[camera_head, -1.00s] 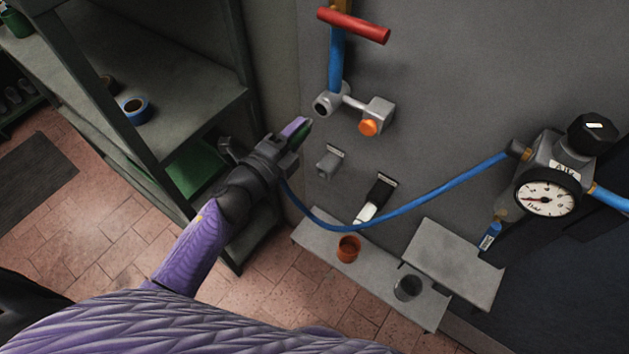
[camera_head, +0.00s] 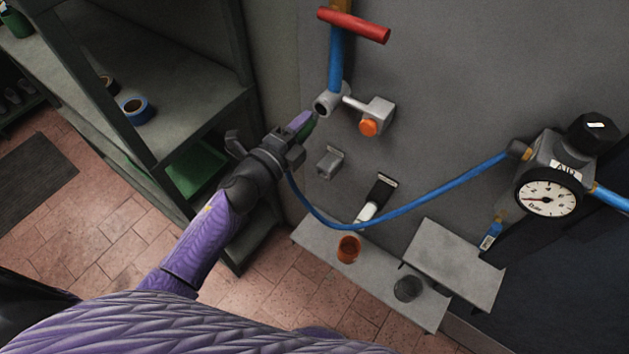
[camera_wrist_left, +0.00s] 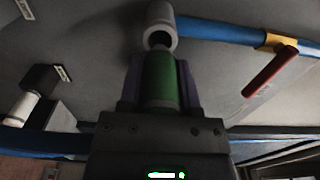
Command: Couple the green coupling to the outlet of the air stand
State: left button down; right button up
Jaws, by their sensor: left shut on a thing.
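My left gripper (camera_head: 299,126) is shut on the green coupling (camera_wrist_left: 160,80), with its purple fingers on both sides of it. In the head view only a bit of green (camera_head: 308,129) shows at the fingertips. The outlet (camera_head: 326,103) is a grey round socket at the lower end of the blue pipe on the wall. In the left wrist view the outlet's dark mouth (camera_wrist_left: 160,39) is just beyond the coupling's front end, roughly in line with it. I cannot tell whether they touch. My right gripper is not in view.
A blue hose (camera_head: 430,201) runs from my left gripper to the gauge unit (camera_head: 548,192) on the right. A grey block with an orange button (camera_head: 368,127) sits right of the outlet. A red handle (camera_head: 354,25) is above. Small shelves (camera_head: 455,262) are below; a shelf rack (camera_head: 190,85) is at left.

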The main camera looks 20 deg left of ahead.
pick_arm(q)
jog(key=shift+b+x, duration=0.3)
jog(key=shift+x, duration=1.2)
dwell(0.6)
